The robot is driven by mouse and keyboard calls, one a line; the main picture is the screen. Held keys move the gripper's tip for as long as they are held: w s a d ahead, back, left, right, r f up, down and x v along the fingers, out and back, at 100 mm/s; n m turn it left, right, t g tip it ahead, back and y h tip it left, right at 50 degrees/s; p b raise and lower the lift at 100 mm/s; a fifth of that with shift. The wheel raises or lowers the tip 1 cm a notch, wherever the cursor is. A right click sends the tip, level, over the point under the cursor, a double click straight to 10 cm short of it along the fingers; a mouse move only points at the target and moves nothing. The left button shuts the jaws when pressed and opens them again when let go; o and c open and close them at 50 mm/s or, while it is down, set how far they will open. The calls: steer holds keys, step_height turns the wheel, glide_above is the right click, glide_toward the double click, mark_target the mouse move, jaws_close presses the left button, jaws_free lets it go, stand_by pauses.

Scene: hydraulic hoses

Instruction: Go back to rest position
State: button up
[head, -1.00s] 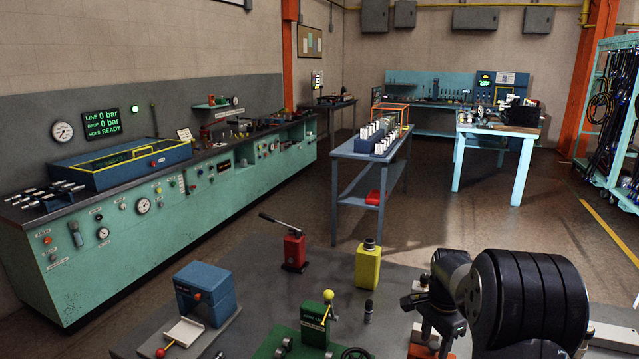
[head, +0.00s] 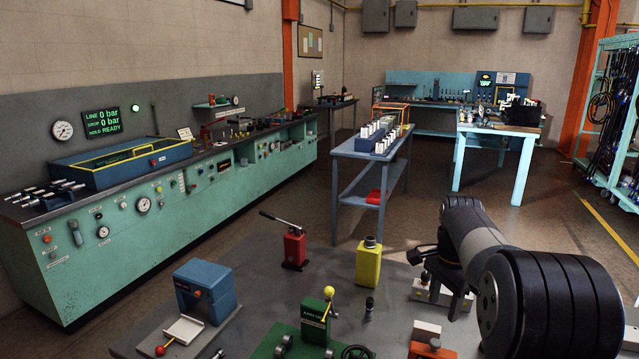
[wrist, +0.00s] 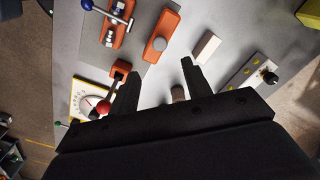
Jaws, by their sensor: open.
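My gripper shows in the wrist view (wrist: 158,85) with its two dark fingers apart and nothing between them. In the head view my arm reaches over the right part of the bench, and my gripper (head: 440,285) hangs partly hidden behind the arm links.
In the wrist view, orange tools (wrist: 162,36) and a dial gauge (wrist: 90,101) lie near the gripper.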

mark_target(436, 343)
step_height(436, 343, down, 10)
steer(key=shift+f+p, duration=0.1)
steer(key=shift+p, duration=0.5)
steer(key=shift+f, duration=0.3)
steer(key=n, duration=1.1)
steer(key=shift+n, duration=0.3)
steer(key=n, duration=0.5)
steer(key=shift+n, duration=0.3)
steer(key=n, duration=0.5)
steer(key=shift+r, duration=0.1)
